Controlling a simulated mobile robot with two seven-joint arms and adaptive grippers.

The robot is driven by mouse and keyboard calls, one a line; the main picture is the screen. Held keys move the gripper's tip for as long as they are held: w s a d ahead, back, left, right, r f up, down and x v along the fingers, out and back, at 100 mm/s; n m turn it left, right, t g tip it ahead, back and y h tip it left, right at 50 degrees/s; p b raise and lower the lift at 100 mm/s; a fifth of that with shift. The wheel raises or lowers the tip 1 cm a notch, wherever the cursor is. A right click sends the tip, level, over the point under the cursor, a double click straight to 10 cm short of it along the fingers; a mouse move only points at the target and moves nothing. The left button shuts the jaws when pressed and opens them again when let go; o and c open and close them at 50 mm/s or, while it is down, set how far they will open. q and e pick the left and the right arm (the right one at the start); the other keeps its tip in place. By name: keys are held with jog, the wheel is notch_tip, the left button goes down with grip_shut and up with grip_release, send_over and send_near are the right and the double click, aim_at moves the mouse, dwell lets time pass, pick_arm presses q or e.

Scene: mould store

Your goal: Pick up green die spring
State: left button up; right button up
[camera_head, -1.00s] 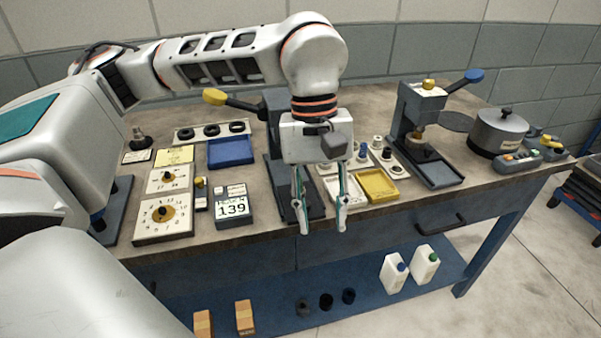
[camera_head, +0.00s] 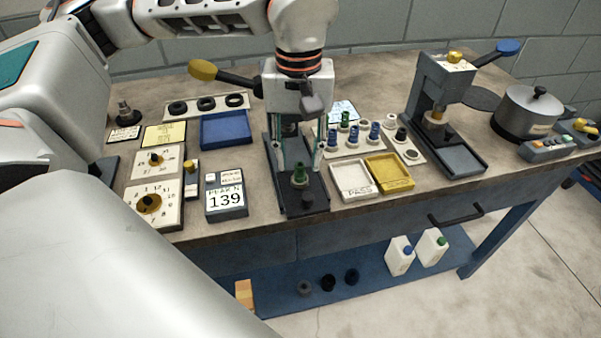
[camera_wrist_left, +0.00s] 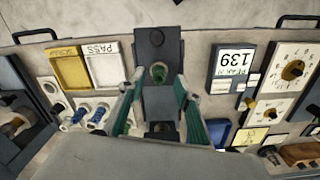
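I cannot tell whether a finger touches the spring. More green (camera_head: 333,138) and blue (camera_head: 353,134) springs stand on a pale rack. My right gripper is not in view.
The white PASS tray (camera_head: 353,195) and a yellow tray (camera_head: 408,184) lie right of the press. A 139 display (camera_head: 226,213) and dial boxes stand left. A blue tray (camera_head: 226,144) lies behind them. A second press (camera_head: 442,80) and a pot (camera_head: 525,112) stand farther right.

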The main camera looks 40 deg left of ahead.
pick_arm(q)
notch_tip(320, 180, down, 3)
jog(key=shift+r, duration=0.1)
jog(key=shift+f, duration=0.25)
jog(key=shift+r, duration=0.1)
grip_shut()
jog(key=shift+r, duration=0.15)
notch_tip(320, 180, up, 12)
jog(key=p, duration=0.2)
notch_tip(320, 180, up, 8)
jog(key=p, duration=0.2)
send_over(300, 166)
jog(key=shift+r+p, duration=1.35)
jog(key=shift+p, duration=0.9)
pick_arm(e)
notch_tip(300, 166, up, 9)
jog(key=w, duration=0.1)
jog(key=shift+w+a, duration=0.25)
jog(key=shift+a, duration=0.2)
